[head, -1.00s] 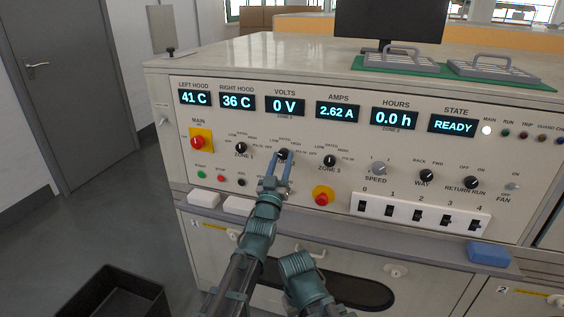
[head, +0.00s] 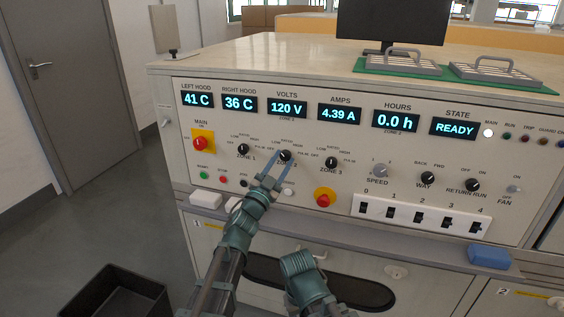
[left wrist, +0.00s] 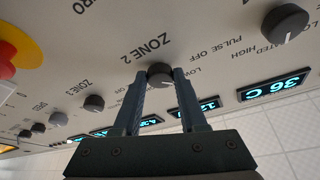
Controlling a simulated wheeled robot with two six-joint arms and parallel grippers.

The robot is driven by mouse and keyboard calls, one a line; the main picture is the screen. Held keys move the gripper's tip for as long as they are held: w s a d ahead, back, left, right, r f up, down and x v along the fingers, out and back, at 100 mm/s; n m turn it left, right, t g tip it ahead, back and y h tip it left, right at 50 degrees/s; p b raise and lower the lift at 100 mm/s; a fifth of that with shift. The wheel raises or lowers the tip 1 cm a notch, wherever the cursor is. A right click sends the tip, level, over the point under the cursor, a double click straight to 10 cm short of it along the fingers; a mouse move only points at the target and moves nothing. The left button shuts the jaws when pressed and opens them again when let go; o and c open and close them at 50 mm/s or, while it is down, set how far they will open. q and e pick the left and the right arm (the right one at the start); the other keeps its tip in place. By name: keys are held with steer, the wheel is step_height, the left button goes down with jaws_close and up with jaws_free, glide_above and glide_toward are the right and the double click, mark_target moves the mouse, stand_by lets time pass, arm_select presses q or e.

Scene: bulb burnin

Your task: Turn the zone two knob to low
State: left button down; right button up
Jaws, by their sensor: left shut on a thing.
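The zone two knob (head: 285,155) is a small black round knob on the beige front panel, between the zone 1 knob (head: 243,149) and the zone 3 knob (head: 331,163). My left gripper (head: 284,161) is shut on it, one finger on each side. The left wrist view shows the knob (left wrist: 160,74) between the two fingertips (left wrist: 160,79), under the ZONE 2 label. Its white pointer mark is small, and I cannot tell its exact setting. The volts display (head: 287,107) reads 120 V and the amps display (head: 340,113) 4.39 A. My right gripper's fingers are out of view.
A red emergency button (head: 323,198) sits on yellow to the lower right of the knob. A red main switch (head: 200,143) is at the left. A white switch strip (head: 420,217) and a blue block (head: 488,255) are at the right. A ledge runs below the panel.

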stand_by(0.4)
arm_select(q)
steer(key=shift+c, duration=2.3)
jaws_free()
